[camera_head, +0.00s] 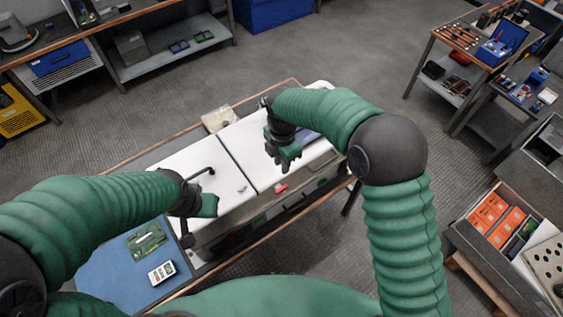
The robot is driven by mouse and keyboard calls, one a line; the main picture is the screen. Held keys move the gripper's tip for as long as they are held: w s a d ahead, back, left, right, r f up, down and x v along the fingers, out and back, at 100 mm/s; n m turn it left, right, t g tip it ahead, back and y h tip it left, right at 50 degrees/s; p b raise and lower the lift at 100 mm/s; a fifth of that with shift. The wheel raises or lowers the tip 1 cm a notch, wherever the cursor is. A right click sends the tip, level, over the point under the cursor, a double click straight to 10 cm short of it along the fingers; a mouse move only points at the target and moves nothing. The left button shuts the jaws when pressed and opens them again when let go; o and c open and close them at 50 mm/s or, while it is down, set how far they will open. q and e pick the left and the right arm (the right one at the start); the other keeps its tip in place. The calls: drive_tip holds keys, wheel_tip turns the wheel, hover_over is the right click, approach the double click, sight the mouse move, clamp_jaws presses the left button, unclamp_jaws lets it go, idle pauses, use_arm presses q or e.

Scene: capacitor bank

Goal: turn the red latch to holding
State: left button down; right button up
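A small red latch (281,188) sits on the front edge of the white-topped cabinet (235,150), near the seam between its lid panels. My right gripper (287,160) hangs above and a little behind the red latch, apart from it, pointing down. Its fingers are small and dark against the green part, so I cannot tell whether it is open. My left gripper (207,205) is over the left part of the cabinet, away from the latch. Its fingers are not clear either.
The cabinet stands on a wood-edged table. A blue mat (120,270) with a green circuit board (147,241) and a white meter (161,272) lies at left. Clear floor lies right of the table.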

wheel_tip(320, 180, up, 7)
drive_tip(key=p, duration=0.5)
drive_tip(key=shift+f, duration=0.1)
drive_tip(key=shift+a, duration=0.1)
idle(0.3)
